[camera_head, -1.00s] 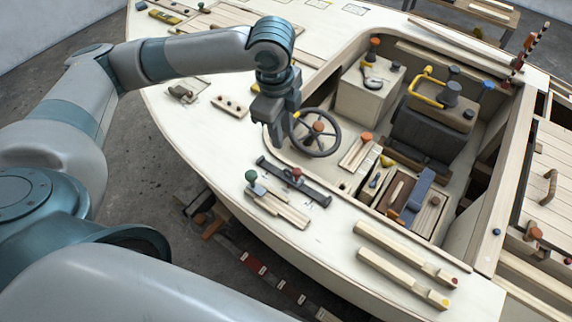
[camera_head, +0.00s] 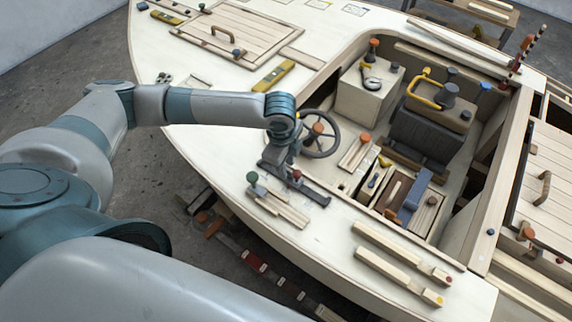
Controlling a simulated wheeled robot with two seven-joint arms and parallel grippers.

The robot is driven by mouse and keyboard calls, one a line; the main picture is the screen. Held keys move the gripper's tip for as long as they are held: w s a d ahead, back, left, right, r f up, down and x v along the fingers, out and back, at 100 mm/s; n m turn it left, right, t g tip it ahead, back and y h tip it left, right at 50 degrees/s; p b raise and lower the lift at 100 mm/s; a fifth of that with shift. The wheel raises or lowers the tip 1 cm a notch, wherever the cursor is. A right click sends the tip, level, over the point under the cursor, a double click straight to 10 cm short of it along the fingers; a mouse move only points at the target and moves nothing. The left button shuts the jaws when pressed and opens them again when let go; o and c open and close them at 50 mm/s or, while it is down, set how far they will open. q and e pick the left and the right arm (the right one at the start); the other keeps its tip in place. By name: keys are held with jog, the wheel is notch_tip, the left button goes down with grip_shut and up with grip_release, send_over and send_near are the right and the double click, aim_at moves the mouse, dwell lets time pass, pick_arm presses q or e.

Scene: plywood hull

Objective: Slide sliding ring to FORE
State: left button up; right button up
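A dark track (camera_head: 316,193) lies on the pale side deck beside the cockpit. A small red-topped piece (camera_head: 297,175) stands on it near its middle; this looks like the sliding ring, but I cannot make out a ring shape or a FORE mark. My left gripper (camera_head: 277,164) points down over the far left end of the track, just left of the red-topped piece. Its fingertips blend into the dark track, so I cannot tell their opening or whether they touch anything. My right gripper is not in view.
A steering wheel (camera_head: 321,134) stands close behind my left gripper. A green-knobbed lever (camera_head: 252,178) is on the deck in front of the track. Two wooden bars (camera_head: 398,270) lie to the right.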

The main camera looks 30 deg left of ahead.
pick_arm(q)
jog(key=shift+w+f, duration=0.1)
jog(key=shift+f, duration=0.8)
grip_shut()
jog(key=a, duration=0.3)
jog(key=w+a+p, duration=0.1)
jog(key=a, duration=0.1)
jog(key=a+p, duration=0.1)
jog(key=a, duration=0.2)
jog(key=shift+w+a, duration=0.15)
jog(key=shift+a, duration=0.15)
jog(key=shift+d+r, duration=0.1)
grip_release()
jog(key=shift+r, duration=0.1)
